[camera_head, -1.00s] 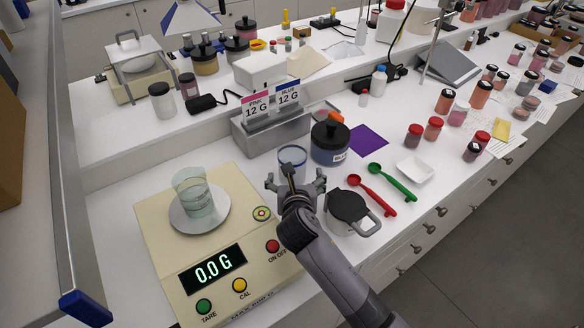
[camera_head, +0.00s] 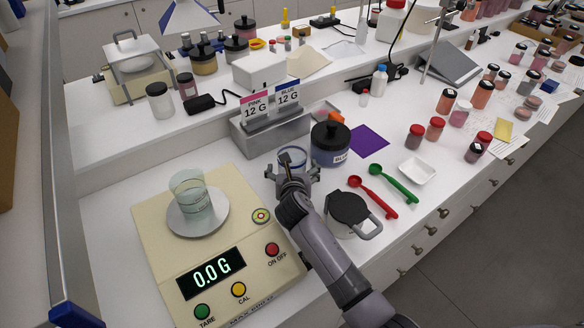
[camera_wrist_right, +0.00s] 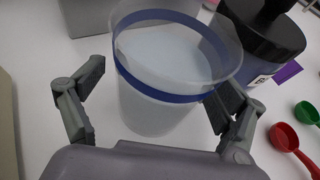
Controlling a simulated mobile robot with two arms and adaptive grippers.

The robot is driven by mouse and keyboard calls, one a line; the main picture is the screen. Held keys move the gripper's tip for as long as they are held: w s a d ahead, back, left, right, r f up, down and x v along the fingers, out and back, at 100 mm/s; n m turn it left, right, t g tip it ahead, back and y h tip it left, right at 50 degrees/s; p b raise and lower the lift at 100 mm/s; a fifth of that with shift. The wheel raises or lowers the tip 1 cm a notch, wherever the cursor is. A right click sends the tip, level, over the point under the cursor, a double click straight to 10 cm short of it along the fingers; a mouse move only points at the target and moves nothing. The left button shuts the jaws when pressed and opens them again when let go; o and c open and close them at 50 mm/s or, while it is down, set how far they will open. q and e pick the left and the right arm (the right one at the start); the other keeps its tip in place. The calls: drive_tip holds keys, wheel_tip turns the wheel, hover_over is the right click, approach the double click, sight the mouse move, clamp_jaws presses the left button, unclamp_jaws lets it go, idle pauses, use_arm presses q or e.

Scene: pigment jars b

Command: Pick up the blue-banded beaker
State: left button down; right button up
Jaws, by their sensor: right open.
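The blue-banded beaker (camera_head: 291,157) is a clear cup with a blue ring near its rim, standing on the white counter just beyond my right gripper (camera_head: 292,172). In the right wrist view the beaker (camera_wrist_right: 165,110) fills the middle, upright. The open fingers of the right gripper (camera_wrist_right: 160,112) lie on either side of its lower body. The right finger is close to the wall; I cannot tell whether it touches. In the head view the gripper hides the beaker's lower part. My left gripper is not in view.
A blue-labelled jar (camera_head: 330,146) stands close to the beaker's right. A grey card holder (camera_head: 245,136) is behind it. The scale (camera_head: 160,225) with a glass beaker (camera_head: 190,190) is at left. A lidded container (camera_head: 345,214) and red spoon (camera_head: 372,194) lie right of my arm.

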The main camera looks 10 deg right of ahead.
drive_tip(key=shift+r, duration=0.1)
drive_tip(key=c, duration=1.6)
